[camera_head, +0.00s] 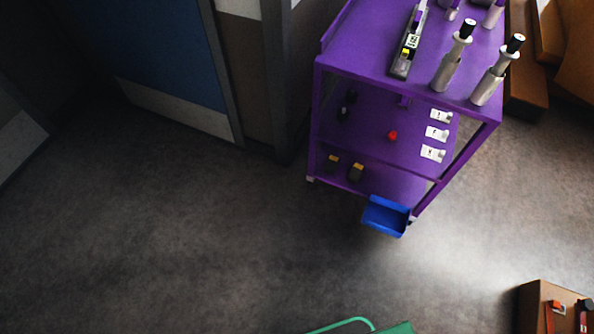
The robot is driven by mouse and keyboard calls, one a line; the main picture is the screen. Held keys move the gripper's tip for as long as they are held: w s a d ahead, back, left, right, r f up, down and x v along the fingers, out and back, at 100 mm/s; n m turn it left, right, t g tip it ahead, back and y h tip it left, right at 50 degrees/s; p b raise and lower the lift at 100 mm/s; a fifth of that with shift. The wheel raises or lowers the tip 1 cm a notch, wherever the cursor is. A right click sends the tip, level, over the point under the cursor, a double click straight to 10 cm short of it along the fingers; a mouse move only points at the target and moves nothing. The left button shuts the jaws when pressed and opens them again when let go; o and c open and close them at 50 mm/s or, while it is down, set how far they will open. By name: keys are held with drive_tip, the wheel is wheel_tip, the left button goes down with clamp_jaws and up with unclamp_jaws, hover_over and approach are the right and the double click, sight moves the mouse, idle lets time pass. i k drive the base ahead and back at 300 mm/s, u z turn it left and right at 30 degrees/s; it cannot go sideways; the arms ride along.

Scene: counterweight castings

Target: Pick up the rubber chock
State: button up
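No object is clearly recognisable as the rubber chock at this size. Two small dark blocks with yellow tops, the left one (333,162) and the right one (356,172), sit side by side on the bottom shelf of the purple cart (350,51); they could be chocks, but I cannot tell. Small black items (345,106) stand at the left of the cart's middle shelf. My gripper is not in view.
A blue bin (386,216) is at the cart's lower front. White labelled items (437,133) and a red piece (393,136) are on the middle shelf. A brown box (540,300) is lower right, something green (395,328) below. The floor left is clear.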

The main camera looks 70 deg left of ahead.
sight(355, 172)
drive_tip(key=u, duration=0.95)
drive_tip(key=i, duration=1.25)
drive_tip(key=u, duration=3.4)
drive_tip(key=i, duration=0.5)
drive_tip(key=z, duration=0.2)
